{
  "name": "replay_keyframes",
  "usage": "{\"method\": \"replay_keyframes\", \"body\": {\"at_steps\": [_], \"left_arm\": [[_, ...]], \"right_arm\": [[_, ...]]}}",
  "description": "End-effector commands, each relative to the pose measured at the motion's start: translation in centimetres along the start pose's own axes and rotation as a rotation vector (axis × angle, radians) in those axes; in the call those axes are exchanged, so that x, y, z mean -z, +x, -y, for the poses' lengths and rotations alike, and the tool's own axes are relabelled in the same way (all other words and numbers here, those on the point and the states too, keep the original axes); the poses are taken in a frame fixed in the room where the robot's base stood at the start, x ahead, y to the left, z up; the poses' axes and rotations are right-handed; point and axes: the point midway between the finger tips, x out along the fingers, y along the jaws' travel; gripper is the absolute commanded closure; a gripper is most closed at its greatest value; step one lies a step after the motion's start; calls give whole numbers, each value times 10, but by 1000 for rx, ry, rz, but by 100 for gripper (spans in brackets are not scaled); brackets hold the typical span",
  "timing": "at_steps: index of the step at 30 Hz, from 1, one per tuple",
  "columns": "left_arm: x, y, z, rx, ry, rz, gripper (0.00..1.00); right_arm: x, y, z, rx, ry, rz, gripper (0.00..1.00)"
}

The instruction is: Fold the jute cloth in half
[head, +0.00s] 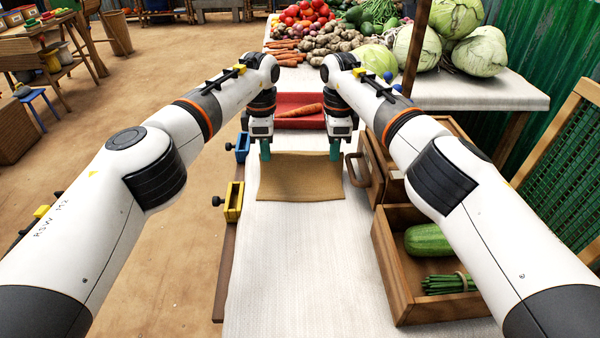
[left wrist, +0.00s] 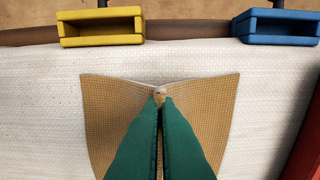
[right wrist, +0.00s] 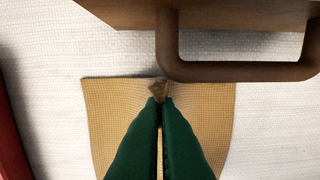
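The tan jute cloth (head: 300,180) lies on the white covered table, in front of the red tray. My left gripper (head: 265,156) is at its left edge, fingers pointing down. In the left wrist view the green fingertips (left wrist: 162,98) are closed together on the cloth's edge (left wrist: 110,110), which is pinched and puckered there. My right gripper (head: 335,156) is at the cloth's right edge. In the right wrist view its fingertips (right wrist: 160,98) are closed on a small bunched bit of the cloth's edge (right wrist: 205,110). The cloth between the grippers looks mostly flat.
A red tray (head: 290,122) with a carrot (head: 299,110) stands behind the cloth. A wooden box with a handle (head: 357,170) stands close to the right gripper. A crate (head: 400,285) with a cucumber is front right. Yellow (head: 234,203) and blue (head: 242,147) clamps sit on the left edge. The front table is clear.

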Motion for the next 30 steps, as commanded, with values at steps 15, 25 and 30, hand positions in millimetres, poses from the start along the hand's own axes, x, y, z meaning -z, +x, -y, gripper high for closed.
{"method": "replay_keyframes", "body": {"at_steps": [15, 25, 30], "left_arm": [[0, -72, 0, 0, 0, 1, 100], [1, -112, 0, -1, 0, 0, 100], [1, -117, 0, -1, 0, 0, 100]], "right_arm": [[0, -72, 0, 0, 1, 1, 100], [1, -112, 0, 0, 1, 1, 100], [1, -118, 0, 0, 1, 0, 100]]}}
